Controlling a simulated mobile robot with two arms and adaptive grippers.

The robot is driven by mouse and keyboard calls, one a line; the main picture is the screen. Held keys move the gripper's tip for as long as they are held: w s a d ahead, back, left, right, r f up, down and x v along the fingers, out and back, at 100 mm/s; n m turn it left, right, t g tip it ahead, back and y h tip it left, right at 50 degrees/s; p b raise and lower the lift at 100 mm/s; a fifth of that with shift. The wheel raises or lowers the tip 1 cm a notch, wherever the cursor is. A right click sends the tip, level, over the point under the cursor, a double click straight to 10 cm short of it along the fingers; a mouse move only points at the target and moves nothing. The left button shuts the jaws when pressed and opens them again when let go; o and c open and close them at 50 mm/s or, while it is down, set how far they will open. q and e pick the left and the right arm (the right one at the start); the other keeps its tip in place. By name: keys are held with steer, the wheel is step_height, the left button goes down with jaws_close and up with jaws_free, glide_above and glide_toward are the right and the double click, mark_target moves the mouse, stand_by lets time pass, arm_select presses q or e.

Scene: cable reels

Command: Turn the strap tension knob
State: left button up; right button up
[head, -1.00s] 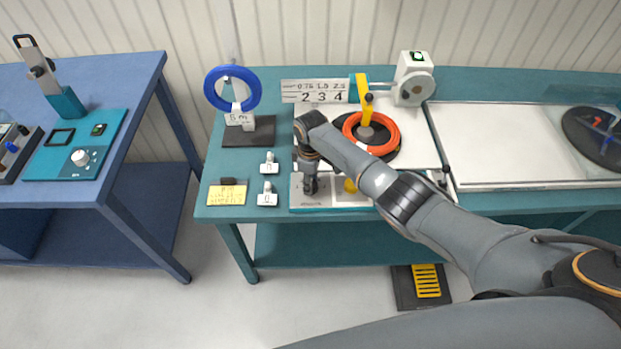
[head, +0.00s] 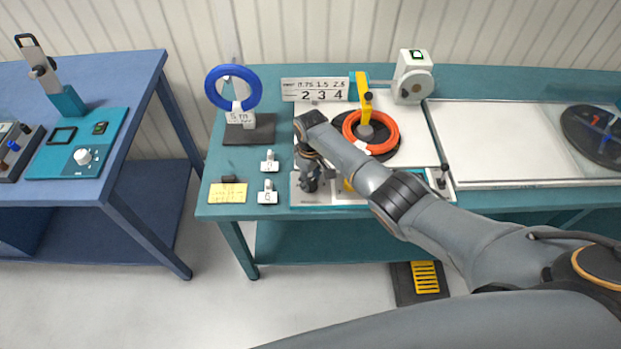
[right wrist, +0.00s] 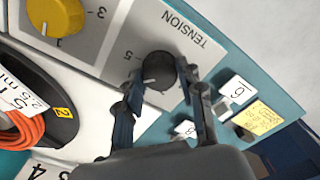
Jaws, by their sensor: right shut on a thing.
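The strap tension knob (right wrist: 158,72) is a small round black knob with a pale pointer line, on a grey panel (right wrist: 112,50) printed "TENSION", with a 5 beside it. In the right wrist view my right gripper (right wrist: 162,84) has one finger on each side of the knob and is shut on it. In the head view my right gripper (head: 311,184) points down at the left part of the panel and hides the knob. My left gripper is not in view.
A yellow knob (right wrist: 56,14) sits beside the tension knob. An orange cable coil (head: 388,134) lies behind my arm. A blue coil (head: 211,88) hangs on a stand at left. White tags (head: 268,196) and a yellow note (head: 228,192) lie left of the panel.

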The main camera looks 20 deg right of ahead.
mark_target(311, 182)
steer(key=o, duration=1.2)
steer(key=shift+c, duration=0.2)
steer(key=shift+r, duration=0.15)
step_height(311, 182, up, 12)
